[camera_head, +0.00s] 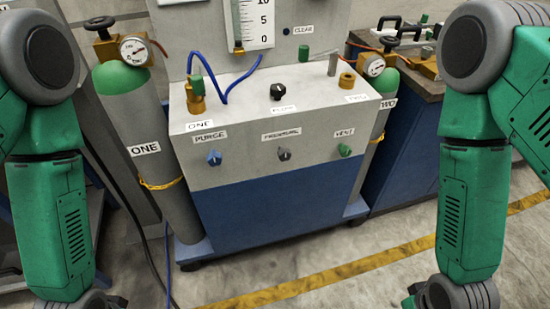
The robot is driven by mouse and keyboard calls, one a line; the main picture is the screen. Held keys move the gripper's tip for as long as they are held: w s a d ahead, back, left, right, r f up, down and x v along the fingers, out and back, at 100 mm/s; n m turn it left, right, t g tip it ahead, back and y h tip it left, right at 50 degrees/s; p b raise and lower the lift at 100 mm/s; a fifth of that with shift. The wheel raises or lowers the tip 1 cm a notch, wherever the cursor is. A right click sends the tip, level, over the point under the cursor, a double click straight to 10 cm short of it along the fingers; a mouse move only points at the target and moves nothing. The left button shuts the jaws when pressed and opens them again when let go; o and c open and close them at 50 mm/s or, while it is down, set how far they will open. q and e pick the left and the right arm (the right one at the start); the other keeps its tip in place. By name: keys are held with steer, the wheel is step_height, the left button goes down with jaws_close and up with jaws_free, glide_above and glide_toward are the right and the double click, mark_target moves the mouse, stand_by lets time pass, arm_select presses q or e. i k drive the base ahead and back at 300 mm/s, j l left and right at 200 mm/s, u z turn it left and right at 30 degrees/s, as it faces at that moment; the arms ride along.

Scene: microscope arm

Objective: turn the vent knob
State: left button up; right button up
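The vent knob (344,151) is a small green knob at the right end of the front panel, under a label reading VENT (344,132). Nothing touches the vent knob. My left and right arms hang at the left and right sides of the picture. Both grippers are below the picture's edge and out of view.
The panel belongs to a grey and blue cabinet (270,205) on casters. Gas cylinders ONE (150,150) and TWO (382,110) flank it. A black flow knob (277,91) and a blue hose (222,90) are on top. A workbench (412,130) stands right. The floor in front is clear.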

mark_target(345, 151)
steer(key=i+l+u, duration=0.1)
steer(key=l+u, duration=0.25)
steer(key=l, duration=0.65)
steer(key=l+u, duration=0.35)
steer(key=l, duration=0.65)
steer(key=k+l+u, duration=0.1)
steer(key=l+u, duration=0.25)
steer(key=l, duration=0.65)
